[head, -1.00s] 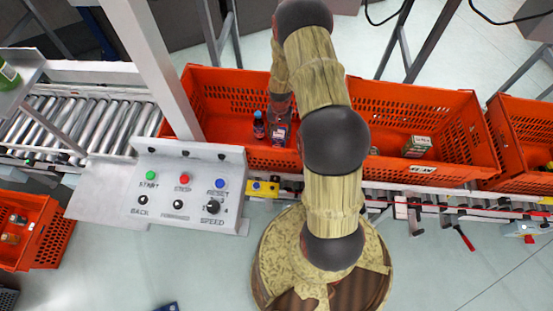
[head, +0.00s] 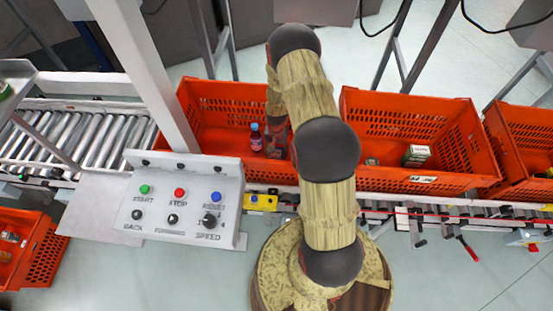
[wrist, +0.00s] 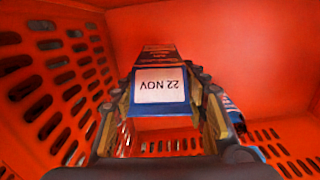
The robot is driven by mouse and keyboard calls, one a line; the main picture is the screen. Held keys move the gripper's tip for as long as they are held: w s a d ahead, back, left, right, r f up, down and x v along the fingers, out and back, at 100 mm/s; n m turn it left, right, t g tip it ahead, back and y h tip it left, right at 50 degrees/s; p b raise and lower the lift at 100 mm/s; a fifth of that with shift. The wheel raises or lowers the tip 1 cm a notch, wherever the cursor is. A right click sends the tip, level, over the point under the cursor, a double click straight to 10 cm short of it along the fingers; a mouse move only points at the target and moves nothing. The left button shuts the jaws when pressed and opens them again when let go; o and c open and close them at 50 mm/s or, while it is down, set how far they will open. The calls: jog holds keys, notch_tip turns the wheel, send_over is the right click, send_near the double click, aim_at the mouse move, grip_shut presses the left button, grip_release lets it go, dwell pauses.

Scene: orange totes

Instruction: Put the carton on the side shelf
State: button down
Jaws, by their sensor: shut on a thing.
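The carton (wrist: 160,85), with a white label reading "22 NOV" and blue edging, is between the fingers of my gripper (wrist: 163,104) in the wrist view. My gripper is shut on it, inside an orange tote (wrist: 230,45). In the head view my gripper (head: 277,140) reaches into the left of two neighbouring totes (head: 215,100), and my arm hides most of it and the carton. A grey shelf (head: 22,75) at the upper left edge, partly out of frame, may be the side shelf.
A dark bottle with a blue cap (head: 256,138) stands in the same tote, just left of my gripper. A green and white box (head: 416,156) is in the tote to the right. A grey post (head: 150,75) and control panel (head: 185,195) stand between tote and shelf.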

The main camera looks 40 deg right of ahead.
jog(key=shift+f+b, duration=0.4)
jog(key=shift+f, duration=1.35)
jog(key=shift+f, duration=0.25)
jog(key=c, duration=1)
grip_release()
